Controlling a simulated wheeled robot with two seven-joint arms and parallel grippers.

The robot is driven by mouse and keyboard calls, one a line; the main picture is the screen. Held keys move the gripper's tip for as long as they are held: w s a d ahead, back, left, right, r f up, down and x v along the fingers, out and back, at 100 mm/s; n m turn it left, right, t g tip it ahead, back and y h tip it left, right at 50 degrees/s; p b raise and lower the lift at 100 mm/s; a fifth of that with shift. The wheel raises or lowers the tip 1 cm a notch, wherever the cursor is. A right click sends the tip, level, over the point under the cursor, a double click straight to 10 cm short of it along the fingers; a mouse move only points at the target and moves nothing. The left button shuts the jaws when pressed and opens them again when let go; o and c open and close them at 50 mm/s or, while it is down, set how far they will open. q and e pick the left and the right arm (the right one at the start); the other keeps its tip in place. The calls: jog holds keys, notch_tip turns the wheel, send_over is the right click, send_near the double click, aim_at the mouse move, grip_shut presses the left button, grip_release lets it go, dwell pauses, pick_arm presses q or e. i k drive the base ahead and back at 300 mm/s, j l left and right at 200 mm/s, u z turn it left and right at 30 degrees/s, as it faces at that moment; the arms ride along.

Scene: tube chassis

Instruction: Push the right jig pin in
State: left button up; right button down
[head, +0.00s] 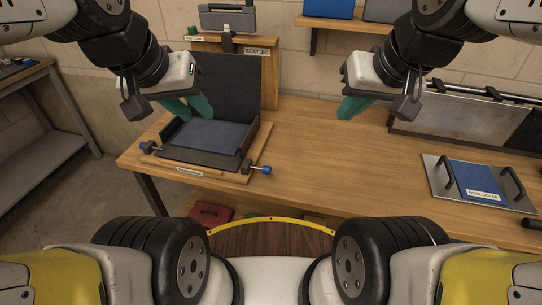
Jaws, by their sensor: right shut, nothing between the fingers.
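The seat jig (222,172) stands on the left part of the wooden bench, with a dark upright back and a blue pad (205,133) in its dark tray. The right jig pin (262,169) has a blue knob and sticks out from the jig's front right corner, its dark shaft showing. The left jig pin (148,146) is at the front left corner. My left gripper (198,115), with teal fingers spread, is open and appears over the jig's left side. My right gripper (347,113) is shut and empty, apart from the jig, up and right of the right pin.
A plate with a blue "work cover" panel (479,180) and black handles lies at the bench's right. A metal panel (450,117) stands behind it. Bare bench top (330,165) lies between jig and plate. A shelf (357,27) hangs on the wall.

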aim_at(266, 169)
jog(key=k+l+z, duration=0.1)
jog(key=l, duration=0.3)
jog(key=k+l+z, duration=0.15)
jog(key=l, duration=0.3)
jog(key=k+l+z, duration=0.1)
jog(key=l, duration=0.35)
jog(key=k, duration=0.05)
